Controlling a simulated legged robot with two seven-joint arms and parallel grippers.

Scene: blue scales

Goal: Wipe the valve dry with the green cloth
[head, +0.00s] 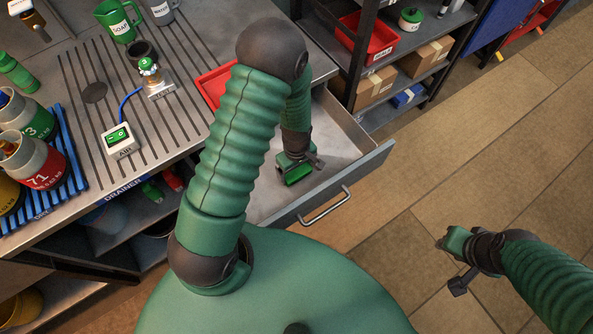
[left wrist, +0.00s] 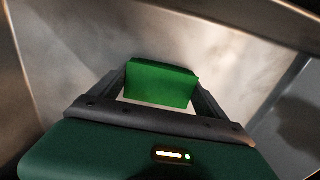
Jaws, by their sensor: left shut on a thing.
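My left gripper (head: 296,168) reaches down into the open drawer and is shut on the green cloth (head: 298,176). The left wrist view shows the cloth (left wrist: 160,83) as a bright green folded block between the two dark fingers, above the drawer's metal floor. I cannot tell if it touches that floor.
A blue hose runs near the valve to a switch box (head: 119,140). Shelves stand at upper right.

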